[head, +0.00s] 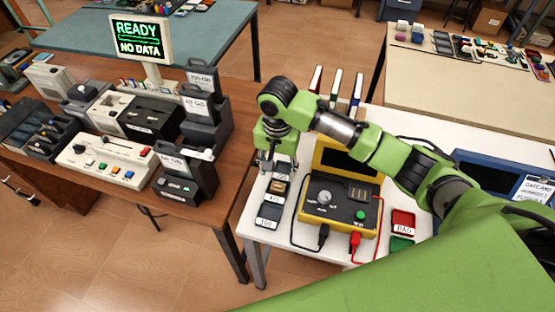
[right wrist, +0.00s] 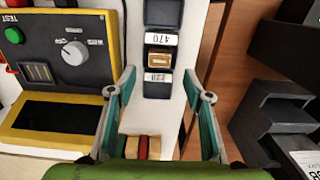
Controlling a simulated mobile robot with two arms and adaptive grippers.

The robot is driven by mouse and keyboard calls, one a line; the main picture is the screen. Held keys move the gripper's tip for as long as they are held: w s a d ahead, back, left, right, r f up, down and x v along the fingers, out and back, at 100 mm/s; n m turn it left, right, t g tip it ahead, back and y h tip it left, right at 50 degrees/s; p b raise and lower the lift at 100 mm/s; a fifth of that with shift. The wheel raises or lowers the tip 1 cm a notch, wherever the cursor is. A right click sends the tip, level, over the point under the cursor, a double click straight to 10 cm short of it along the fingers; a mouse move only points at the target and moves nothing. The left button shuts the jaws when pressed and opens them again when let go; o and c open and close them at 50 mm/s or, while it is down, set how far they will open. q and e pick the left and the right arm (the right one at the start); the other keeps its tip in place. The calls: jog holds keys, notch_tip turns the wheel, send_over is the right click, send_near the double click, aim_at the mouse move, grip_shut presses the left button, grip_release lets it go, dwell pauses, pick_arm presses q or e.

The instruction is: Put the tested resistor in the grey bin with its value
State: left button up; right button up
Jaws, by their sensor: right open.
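A row of small dark grey bins (head: 270,213) with white value labels runs along the left edge of the white table; it also shows in the right wrist view (right wrist: 162,12). A tan block (right wrist: 159,59), which looks like the resistor, sits in a bin beside the label reading 470, upside down in that view. It shows small in the head view (head: 278,187). My right gripper (head: 277,170) is open above the row, its fingers (right wrist: 161,82) apart on either side, with nothing between the tips. The yellow tester (head: 340,210) stands beside the row. My left gripper is not in view.
A red BAD tray (head: 403,222) and a green tray (head: 401,244) lie right of the tester. Books (head: 335,85) stand at the back. A brown bench (head: 222,150) with dark holders (head: 205,120) and a READY / NO DATA screen (head: 140,38) is on the left.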

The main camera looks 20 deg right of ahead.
notch_tip(320, 180, up, 5)
jog(key=shift+r, duration=0.2)
dwell(0.6)
